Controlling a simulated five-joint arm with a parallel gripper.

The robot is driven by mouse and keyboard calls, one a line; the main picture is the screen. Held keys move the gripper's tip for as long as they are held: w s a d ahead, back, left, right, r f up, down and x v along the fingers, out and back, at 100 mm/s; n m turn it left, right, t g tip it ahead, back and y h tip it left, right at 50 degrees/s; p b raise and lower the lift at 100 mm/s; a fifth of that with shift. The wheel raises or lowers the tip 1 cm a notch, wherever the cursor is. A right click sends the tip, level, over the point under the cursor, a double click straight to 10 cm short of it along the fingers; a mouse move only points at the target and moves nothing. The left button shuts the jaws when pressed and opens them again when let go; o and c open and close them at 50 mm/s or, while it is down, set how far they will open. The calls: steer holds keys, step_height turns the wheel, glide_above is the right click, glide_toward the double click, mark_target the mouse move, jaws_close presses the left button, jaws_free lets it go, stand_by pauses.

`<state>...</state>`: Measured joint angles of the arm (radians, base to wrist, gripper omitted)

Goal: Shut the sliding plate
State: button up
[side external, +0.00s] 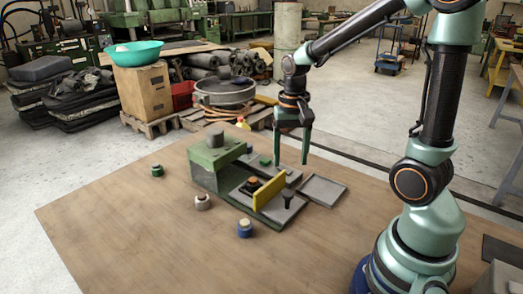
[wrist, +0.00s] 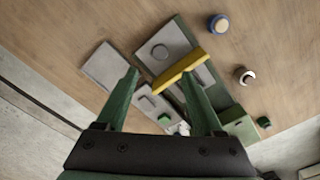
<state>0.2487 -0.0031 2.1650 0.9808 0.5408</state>
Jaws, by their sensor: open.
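A green-based fixture stands on the wooden table. A grey plate with a dark upright knob, which looks like the sliding plate (side external: 276,210), lies at its near right end; it also shows in the wrist view (wrist: 172,42). A yellow bar (side external: 269,187) stands upright across the fixture beside this plate, and in the wrist view it (wrist: 180,70) crosses between the plate and other grey parts. My gripper (side external: 290,165) is open and empty, pointing down above the far side of the fixture. In the wrist view its fingers (wrist: 160,76) hang apart, with the fixture partly hidden behind them.
A green housing (side external: 208,158) with a grey cylinder rises at the fixture's left end. A flat grey tray (side external: 322,190) lies at its right. Loose green (side external: 157,171), white (side external: 202,202) and blue (side external: 244,229) pieces sit nearby. The table's front left is clear.

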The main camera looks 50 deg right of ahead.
mark_target(288, 193)
step_height(288, 193, down, 10)
steer(key=shift+f, duration=0.15)
stand_by(0.4)
jaws_close()
stand_by(1.3)
